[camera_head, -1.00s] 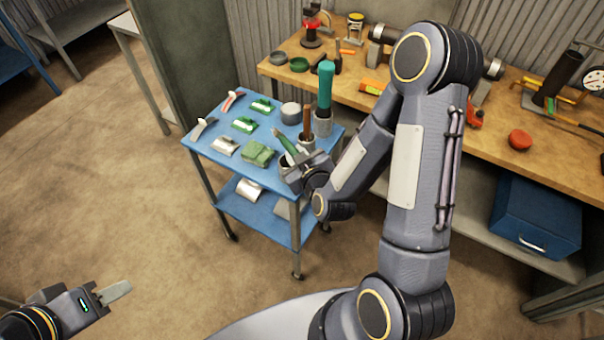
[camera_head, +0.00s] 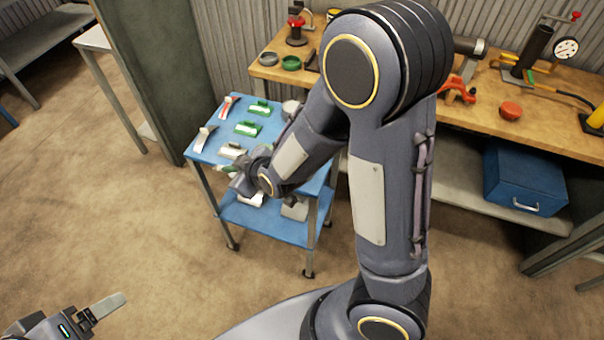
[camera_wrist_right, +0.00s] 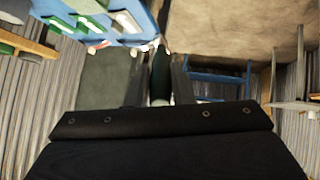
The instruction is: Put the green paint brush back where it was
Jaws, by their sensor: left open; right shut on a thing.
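The green paint brush (camera_head: 226,168) is held in my right gripper (camera_head: 236,180), at the front left of the blue cart (camera_head: 226,126). Only a small green part shows in the head view. In the right wrist view a dark green length of the brush (camera_wrist_right: 160,72) stands between the two fingers of my right gripper (camera_wrist_right: 160,88). The cart's blue edge shows beyond it. My right arm hides the cart's right side, where cups stood. My left gripper (camera_head: 106,306) is open and empty, low at the left, far from the cart.
On the cart top lie a red-marked tool (camera_head: 228,108), a grey-handled tool (camera_head: 205,137) and green-topped pieces (camera_head: 248,129). A wooden workbench (camera_head: 470,120) with tools stands behind, with a blue box (camera_head: 525,182) beneath. The floor left of the cart is clear.

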